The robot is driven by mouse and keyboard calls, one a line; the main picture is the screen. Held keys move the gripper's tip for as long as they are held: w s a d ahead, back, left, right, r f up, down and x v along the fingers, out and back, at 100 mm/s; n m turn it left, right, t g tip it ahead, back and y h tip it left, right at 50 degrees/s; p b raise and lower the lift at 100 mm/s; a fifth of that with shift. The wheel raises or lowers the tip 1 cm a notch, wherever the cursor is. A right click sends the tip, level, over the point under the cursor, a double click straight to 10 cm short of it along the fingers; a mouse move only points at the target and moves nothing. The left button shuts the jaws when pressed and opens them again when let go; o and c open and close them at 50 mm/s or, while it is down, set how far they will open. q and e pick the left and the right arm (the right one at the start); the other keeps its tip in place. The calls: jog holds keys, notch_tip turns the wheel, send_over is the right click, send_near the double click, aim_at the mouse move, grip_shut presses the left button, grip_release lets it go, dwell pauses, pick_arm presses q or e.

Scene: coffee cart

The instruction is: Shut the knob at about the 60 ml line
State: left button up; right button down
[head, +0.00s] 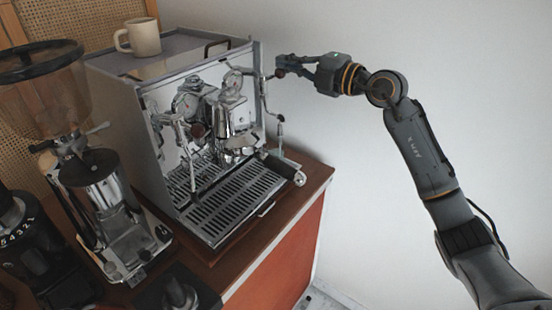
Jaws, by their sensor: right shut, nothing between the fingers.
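A chrome espresso machine (150,105) stands on the wooden cart. At its right front side a dark knob (280,73) shows beside a thin chrome wand (281,130) that hangs down. My right gripper (284,66) is at this knob, its fingers shut with nothing held between them; whether they touch the knob is too small to tell. No measuring lines or cup under the group can be made out. My left gripper is not in view.
A beige mug (138,37) stands on top of the machine. A grinder (100,185) with a dark hopper is at the left, with another black device (30,245) beside it. A tamper (180,292) is at the front. The right side by the wall is clear.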

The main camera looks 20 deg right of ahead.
jog(key=shift+s+d+f+b, duration=0.15)
jog(key=shift+f+b, duration=0.15)
jog(key=shift+f, duration=0.35)
jog(key=shift+s+f+b, duration=0.1)
jog(key=shift+f+b, duration=0.15)
jog(key=shift+f, duration=0.4)
jog(key=shift+w, duration=0.25)
jog(key=v, duration=0.8)
jog(key=shift+s+r+b, duration=0.2)
jog(key=shift+r+b, duration=0.1)
jog(key=shift+r, duration=0.1)
